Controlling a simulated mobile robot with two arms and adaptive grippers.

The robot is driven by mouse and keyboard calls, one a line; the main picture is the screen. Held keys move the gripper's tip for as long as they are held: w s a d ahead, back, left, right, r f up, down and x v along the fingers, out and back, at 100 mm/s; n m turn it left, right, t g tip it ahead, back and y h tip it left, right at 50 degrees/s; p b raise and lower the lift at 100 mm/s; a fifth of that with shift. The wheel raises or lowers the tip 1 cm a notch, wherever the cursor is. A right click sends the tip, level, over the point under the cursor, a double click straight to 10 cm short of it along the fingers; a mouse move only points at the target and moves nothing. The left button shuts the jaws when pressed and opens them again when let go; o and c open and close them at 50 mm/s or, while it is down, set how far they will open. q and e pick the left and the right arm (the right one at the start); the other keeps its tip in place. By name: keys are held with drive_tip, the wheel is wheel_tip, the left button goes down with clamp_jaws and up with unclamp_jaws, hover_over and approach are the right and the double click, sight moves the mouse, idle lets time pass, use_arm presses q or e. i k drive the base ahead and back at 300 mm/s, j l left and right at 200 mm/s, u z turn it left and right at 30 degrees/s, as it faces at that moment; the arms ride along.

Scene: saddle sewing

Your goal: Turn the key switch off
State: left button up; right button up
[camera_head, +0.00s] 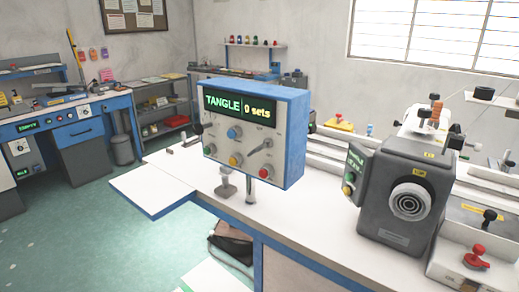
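A blue control box (296,125) with a light grey front panel stands on posts above the white worktop. Its lit green display (240,105) reads "TANGLE" and "0 sets". On the panel is a switch with a slanted grey lever or key (262,146), pointing up to the right; this looks like the key switch, but it is too small to be sure. Also on the panel are a blue knob (234,132), a yellow button (235,160) and a red button (264,173). Neither of my grippers is in view.
A dark grey machine head (397,190) with a round vent stands right of the box. A red-knobbed clamp (476,258) is at the lower right. The white worktop (320,225) is mostly bare in front of the box. A bag (232,246) lies on the floor below.

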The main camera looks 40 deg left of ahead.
sight(267, 144)
drive_tip(key=i+j+u, duration=0.1)
drive_tip(key=u, duration=0.55)
